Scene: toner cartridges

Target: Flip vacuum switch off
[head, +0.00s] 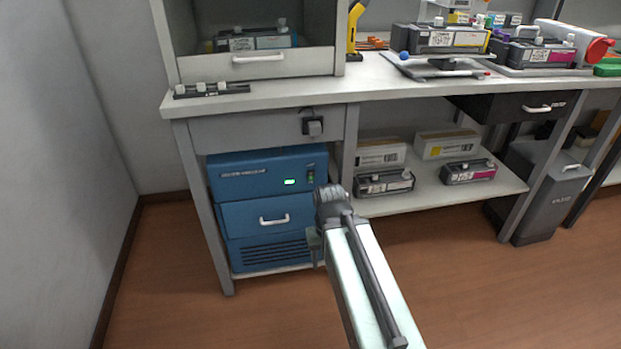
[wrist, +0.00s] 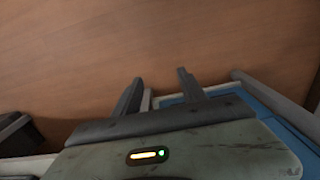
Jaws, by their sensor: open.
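The blue vacuum unit (head: 262,180) stands under the left end of the workbench, with a lit green indicator (head: 290,182). Its small dark switch (head: 311,177) is at the upper right of the front panel. I cannot tell the switch's position. My arm reaches up to the unit's right front edge, and my gripper is mostly hidden behind it in the head view. In the wrist view my gripper (wrist: 160,76) is open and empty, its two fingers apart. Part of the blue unit (wrist: 175,100) shows behind the fingers; the switch is not visible there.
A drawer with a black latch (head: 312,124) is above the unit, and the bench leg (head: 349,150) stands to its right. A lower shelf (head: 432,187) holds cartridges and boxes. The wooden floor (head: 180,260) at the left is clear.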

